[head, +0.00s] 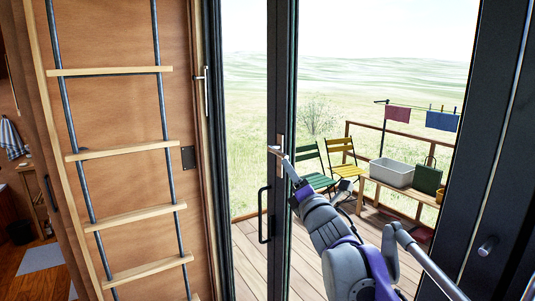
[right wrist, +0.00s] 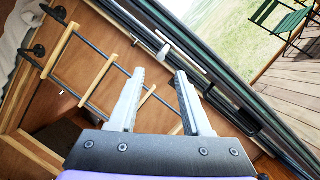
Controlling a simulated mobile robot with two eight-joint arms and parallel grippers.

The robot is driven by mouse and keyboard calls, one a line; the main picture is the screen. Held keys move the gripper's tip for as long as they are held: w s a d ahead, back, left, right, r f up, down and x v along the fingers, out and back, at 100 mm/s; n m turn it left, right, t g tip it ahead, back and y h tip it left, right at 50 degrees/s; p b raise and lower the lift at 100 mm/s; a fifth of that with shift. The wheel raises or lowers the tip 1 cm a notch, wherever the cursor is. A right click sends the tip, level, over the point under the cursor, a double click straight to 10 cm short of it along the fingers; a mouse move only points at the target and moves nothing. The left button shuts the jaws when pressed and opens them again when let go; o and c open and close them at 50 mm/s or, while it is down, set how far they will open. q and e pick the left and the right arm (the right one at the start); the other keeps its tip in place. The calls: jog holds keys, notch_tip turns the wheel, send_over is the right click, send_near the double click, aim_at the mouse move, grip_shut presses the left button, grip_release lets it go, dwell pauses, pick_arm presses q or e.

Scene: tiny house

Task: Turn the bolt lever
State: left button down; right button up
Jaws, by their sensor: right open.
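The bolt lever (head: 274,150) is a small pale lever on a narrow plate on the dark door frame. It also shows in the right wrist view (right wrist: 163,51), just beyond the fingertips. My right gripper (head: 288,165) reaches up from the lower right and overlaps the area just right of and below the lever. In the right wrist view my right gripper (right wrist: 161,72) has its two fingers spread with nothing between them. I cannot tell whether a finger touches the lever. My left gripper is not in view.
A black pull handle (head: 264,215) sits on the door below the lever. A ladder (head: 118,150) leans on the wood wall at left, with a metal handle (head: 206,90) beside it. Outside, a deck holds green (head: 312,180) and yellow (head: 345,168) chairs.

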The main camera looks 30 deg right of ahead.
aim_at(279, 153)
jog(key=p+x, duration=0.1)
jog(key=x, duration=0.9)
jog(key=shift+w, duration=0.1)
grip_shut()
jog(key=shift+r, duration=0.1)
dwell(1.1)
